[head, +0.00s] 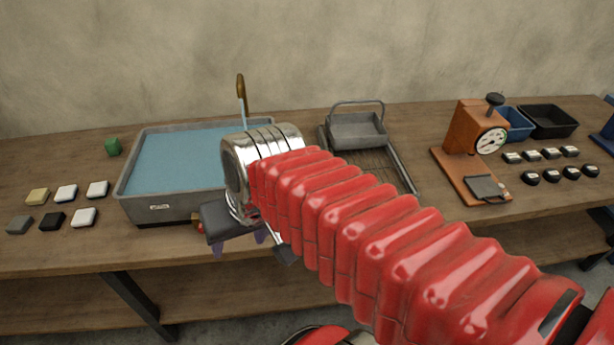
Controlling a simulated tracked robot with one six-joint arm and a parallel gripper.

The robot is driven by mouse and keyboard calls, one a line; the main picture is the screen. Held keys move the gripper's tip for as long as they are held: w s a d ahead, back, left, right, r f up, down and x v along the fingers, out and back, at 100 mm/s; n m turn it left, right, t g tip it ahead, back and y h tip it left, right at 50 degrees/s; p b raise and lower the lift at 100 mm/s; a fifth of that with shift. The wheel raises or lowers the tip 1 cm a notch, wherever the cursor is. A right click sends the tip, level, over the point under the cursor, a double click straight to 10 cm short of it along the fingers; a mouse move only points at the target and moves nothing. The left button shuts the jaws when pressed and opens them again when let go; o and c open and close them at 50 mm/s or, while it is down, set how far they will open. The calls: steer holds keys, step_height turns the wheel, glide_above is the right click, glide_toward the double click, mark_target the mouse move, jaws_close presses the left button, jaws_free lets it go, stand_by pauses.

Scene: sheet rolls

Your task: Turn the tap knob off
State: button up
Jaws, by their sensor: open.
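A brass tap spout (240,86) rises behind the grey tank (160,208). A thin pale stream of water (243,110) falls from it. Blue water (180,158) fills most of the tank. My gripper (240,243) is in front of the tank's right front corner, with its purple-tipped fingers apart and pointing down. A small red and yellowish piece (198,224) peeks out at the left of my gripper, low at the tank's front. I cannot tell whether it is the tap knob. My gripper and wrist hide the rest of that area.
A grey tray (356,130) on a rack, an orange gauge press (470,130) and dark bins (548,120) stand right. The bench's front edge runs below my gripper.

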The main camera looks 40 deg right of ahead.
steer(key=w+d+f+m+t+y, duration=0.1)
steer(key=w+d+f+m+y, duration=0.2)
steer(key=d+m, duration=0.45)
steer(key=w+d+f+m+y, duration=0.25)
steer(key=d+m, duration=0.35)
steer(key=m, duration=0.3)
steer(key=s+d+f+m+t+h, duration=0.1)
steer(key=d+m+t, duration=0.2)
steer(key=d+m, duration=0.3)
steer(key=s+d+f+m+t, duration=0.1)
steer(key=d+m+t, duration=0.3)
steer(key=d, duration=1)
steer(key=shift+s+f+m+h, duration=0.35)
steer(key=shift+s+m, duration=0.15)
steer(key=shift+m, duration=0.55)
steer(key=x, duration=1.4)
steer(key=shift+r, duration=0.2)
steer(key=c, duration=1)
